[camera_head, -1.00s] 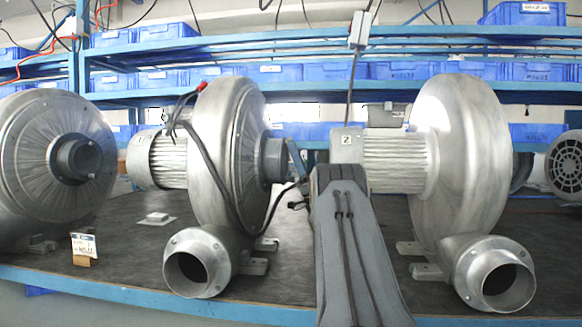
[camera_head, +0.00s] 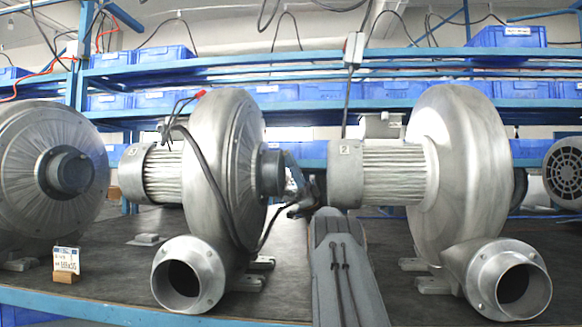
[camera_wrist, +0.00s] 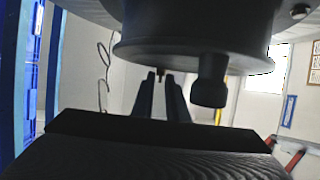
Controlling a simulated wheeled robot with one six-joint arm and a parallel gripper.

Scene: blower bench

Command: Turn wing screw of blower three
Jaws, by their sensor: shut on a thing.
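The middle blower (camera_head: 222,165) stands on the bench with a dark inlet collar (camera_head: 271,172) on its right side. The small mark on its motor is too small to read surely. My gripper (camera_head: 296,205) is just right of and below that collar, partly hidden behind my arm. In the wrist view, my gripper (camera_wrist: 161,92) is shut on a small part under a dark round collar (camera_wrist: 195,30). That part, seemingly the wing screw (camera_wrist: 160,75), shows only as a thin piece between the fingertips. A dark knob (camera_wrist: 210,82) hangs from the collar to the right, apart from the fingers.
A right blower (camera_head: 462,180), its motor marked 2, stands close to my arm. A left blower (camera_head: 45,170) and a small label card (camera_head: 66,260) are on the bench (camera_head: 110,268). Blue bins (camera_head: 505,37) fill the shelves behind. A black cable (camera_head: 205,160) hangs on the middle blower.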

